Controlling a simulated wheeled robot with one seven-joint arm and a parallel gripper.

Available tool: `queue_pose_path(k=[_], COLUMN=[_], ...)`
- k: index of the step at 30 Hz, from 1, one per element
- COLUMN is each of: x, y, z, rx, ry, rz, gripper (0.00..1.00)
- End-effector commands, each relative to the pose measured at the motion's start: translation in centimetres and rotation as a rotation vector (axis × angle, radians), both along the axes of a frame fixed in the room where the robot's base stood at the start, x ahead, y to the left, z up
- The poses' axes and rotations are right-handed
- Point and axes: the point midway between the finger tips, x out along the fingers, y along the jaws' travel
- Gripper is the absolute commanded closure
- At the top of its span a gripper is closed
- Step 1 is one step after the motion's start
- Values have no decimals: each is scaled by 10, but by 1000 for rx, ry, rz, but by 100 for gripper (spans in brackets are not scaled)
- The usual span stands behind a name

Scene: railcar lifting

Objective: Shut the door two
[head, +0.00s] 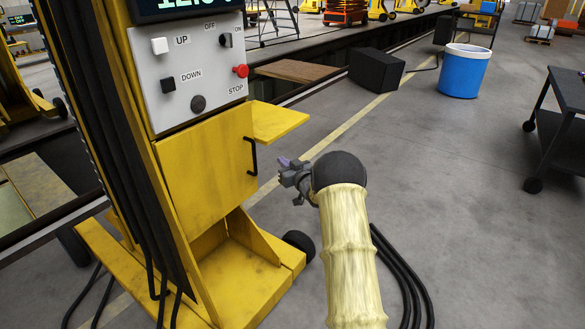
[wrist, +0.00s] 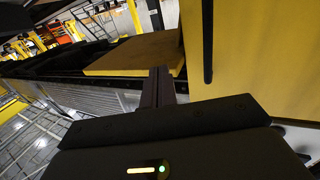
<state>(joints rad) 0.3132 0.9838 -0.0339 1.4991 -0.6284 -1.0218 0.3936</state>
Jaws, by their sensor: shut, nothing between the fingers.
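A yellow door panel (head: 205,165) with a black bar handle (head: 252,156) at its right edge is on the lifting column, below the grey control panel. It looks flush or nearly flush; I cannot tell whether a gap remains. A flat yellow plate (head: 278,121) juts out to the right beside the handle's top. My gripper (head: 285,164) is shut and empty, to the right of the handle and apart from it. In the wrist view, the shut fingers (wrist: 158,85) show in front of the yellow plate (wrist: 130,55), with the door's handle (wrist: 207,40) to their right.
The grey control panel (head: 190,70) carries buttons and a red stop knob. The column's yellow base (head: 250,275) and a black wheel (head: 299,245) stand below. Black cables (head: 400,280) lie right of my arm. A blue bin (head: 464,72) and dark cart (head: 560,125) are farther off.

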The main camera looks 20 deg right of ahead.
Motion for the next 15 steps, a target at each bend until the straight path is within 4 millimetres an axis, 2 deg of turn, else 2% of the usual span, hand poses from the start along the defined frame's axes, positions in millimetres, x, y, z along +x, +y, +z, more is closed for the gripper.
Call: queue_pose_path(k=[6,15], x=[-28,-34], y=[-10,-12], z=[0,-1], rx=[1,1], ry=[2,1], rz=[12,15], gripper=[100,100])
